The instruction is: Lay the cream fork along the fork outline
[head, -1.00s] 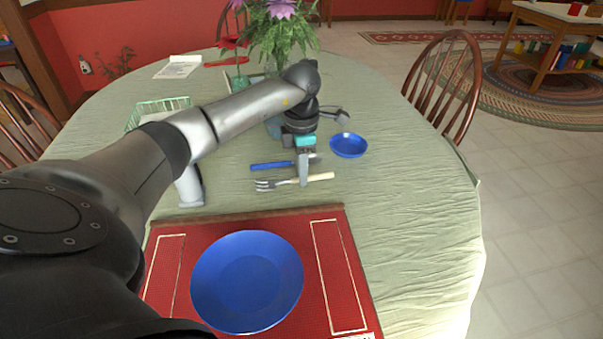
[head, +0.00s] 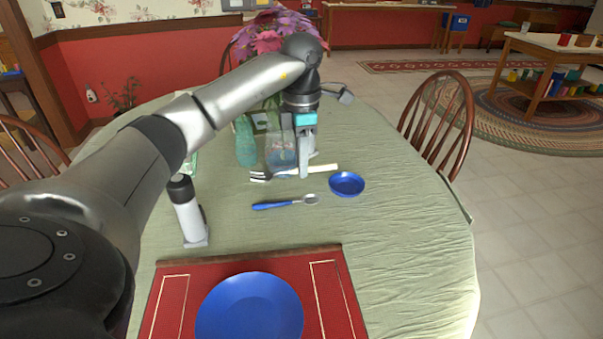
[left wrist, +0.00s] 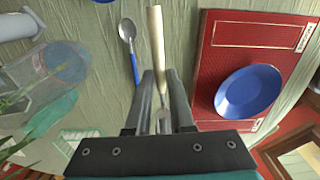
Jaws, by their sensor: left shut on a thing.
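The cream-handled fork (head: 323,168) is gripped crosswise in my left gripper (head: 304,174), above the table, with its metal tines toward the left. In the left wrist view the fork's cream handle (left wrist: 156,45) points away from the shut fingers (left wrist: 160,105), and its metal part lies between them. The red placemat (head: 225,264) lies at the front of the table with a pale outline (head: 335,300) on its right and another (head: 168,305) on its left. My right gripper is not in view.
A blue plate (head: 250,308) sits on the placemat. A grey-white upright object (head: 191,220) stands left. Glassware (head: 246,145) and flowers (head: 265,40) are behind.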

